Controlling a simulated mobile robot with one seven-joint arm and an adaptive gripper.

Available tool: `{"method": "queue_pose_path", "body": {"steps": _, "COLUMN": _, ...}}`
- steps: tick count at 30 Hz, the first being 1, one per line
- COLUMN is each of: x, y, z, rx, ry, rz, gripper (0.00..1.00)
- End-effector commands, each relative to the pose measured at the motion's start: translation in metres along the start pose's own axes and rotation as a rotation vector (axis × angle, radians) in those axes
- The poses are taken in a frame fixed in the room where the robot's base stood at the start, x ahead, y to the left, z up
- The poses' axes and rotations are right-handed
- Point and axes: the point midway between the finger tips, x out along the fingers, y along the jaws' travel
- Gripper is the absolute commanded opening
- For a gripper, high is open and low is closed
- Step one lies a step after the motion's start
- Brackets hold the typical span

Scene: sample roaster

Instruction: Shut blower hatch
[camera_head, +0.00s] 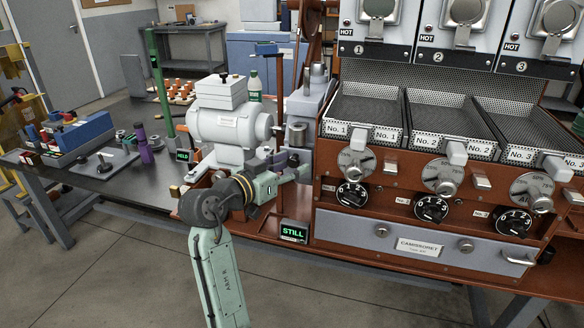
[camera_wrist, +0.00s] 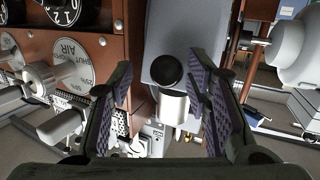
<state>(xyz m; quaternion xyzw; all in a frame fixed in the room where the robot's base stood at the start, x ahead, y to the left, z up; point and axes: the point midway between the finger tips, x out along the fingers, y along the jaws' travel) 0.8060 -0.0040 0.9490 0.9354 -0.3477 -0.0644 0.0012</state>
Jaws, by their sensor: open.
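My gripper (camera_head: 288,172) is at the left end of the brown roaster, in front of a narrow grey housing (camera_head: 308,103). In the wrist view my gripper (camera_wrist: 165,100) is open, its two dark ridged fingers spread apart. A round black knob (camera_wrist: 165,70) and a shiny metal cylinder (camera_wrist: 173,107) show between them, in front of the grey housing (camera_wrist: 178,35). I cannot tell whether either finger touches them. No part is clearly marked as the blower hatch, and I cannot tell its position. My forearm hides part of the roaster's left end in the head view.
Air dials (camera_wrist: 72,60) and handles lie close left of my fingers in the wrist view. A pale grey motor-like machine (camera_head: 228,127) stands left of the housing. A small STILL display (camera_head: 294,232) sits below my gripper. Three perforated trays (camera_head: 365,108) fill the right.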

Motion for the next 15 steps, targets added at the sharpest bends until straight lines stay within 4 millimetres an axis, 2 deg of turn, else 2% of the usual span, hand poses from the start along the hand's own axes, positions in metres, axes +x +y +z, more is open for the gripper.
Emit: {"method": "queue_pose_path", "body": {"steps": 15, "x": -0.018, "y": -0.009, "z": -0.034, "rx": -0.001, "ry": 0.0, "rz": -0.001, "gripper": 0.45}}
